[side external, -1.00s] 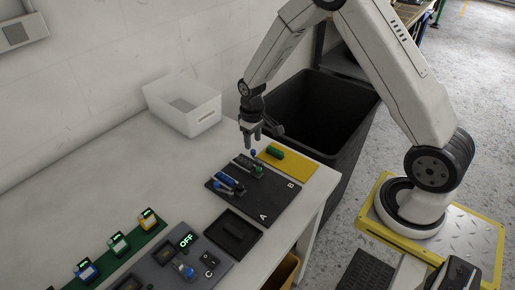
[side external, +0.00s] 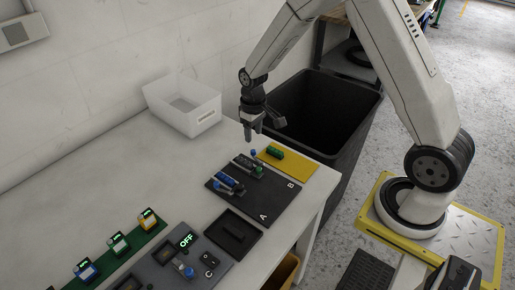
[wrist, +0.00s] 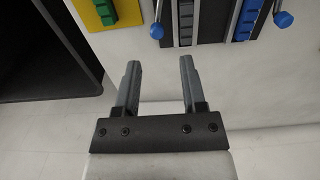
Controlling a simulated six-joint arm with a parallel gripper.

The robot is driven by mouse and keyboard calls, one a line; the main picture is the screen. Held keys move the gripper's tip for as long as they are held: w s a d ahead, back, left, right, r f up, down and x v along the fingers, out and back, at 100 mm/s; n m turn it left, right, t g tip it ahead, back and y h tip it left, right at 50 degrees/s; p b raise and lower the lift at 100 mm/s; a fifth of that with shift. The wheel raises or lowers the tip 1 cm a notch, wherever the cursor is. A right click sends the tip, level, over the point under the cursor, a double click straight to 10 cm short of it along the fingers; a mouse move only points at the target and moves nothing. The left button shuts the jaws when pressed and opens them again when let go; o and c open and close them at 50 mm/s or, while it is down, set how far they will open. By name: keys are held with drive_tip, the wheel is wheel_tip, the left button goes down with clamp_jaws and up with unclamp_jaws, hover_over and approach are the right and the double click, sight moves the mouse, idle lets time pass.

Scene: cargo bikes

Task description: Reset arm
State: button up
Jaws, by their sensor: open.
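My gripper (side external: 252,133) hangs fingers-down above the white table, near the back end of the black board. In the wrist view my gripper (wrist: 158,72) shows two grey fingers wide apart with nothing between them. The black board (side external: 272,198), marked A and B, carries blue cells and darker parts with blue knobs. A green block (side external: 276,153) lies on the yellow plate (side external: 303,172) behind the board. In the wrist view the green block (wrist: 104,10) is at the upper left.
A white bin (side external: 196,117) stands at the back of the white table (side external: 130,170). A large black bin (side external: 345,150) stands beside the table. A black tray (side external: 233,234), a control box showing OFF (side external: 187,240) and a green strip with several small devices (side external: 125,252) are nearer the front.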

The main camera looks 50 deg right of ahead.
drive_tip(key=s+a+r+t, duration=0.1)
drive_tip(key=s+a+r, duration=0.2)
drive_tip(key=s, duration=0.4)
drive_tip(key=s+a+r+t, duration=0.1)
drive_tip(key=s+a+r, duration=0.2)
drive_tip(key=s, duration=0.5)
drive_tip(key=shift+s+r, duration=0.25)
drive_tip(key=shift+r, duration=0.6)
drive_tip(key=shift+a, duration=0.1)
idle(1.9)
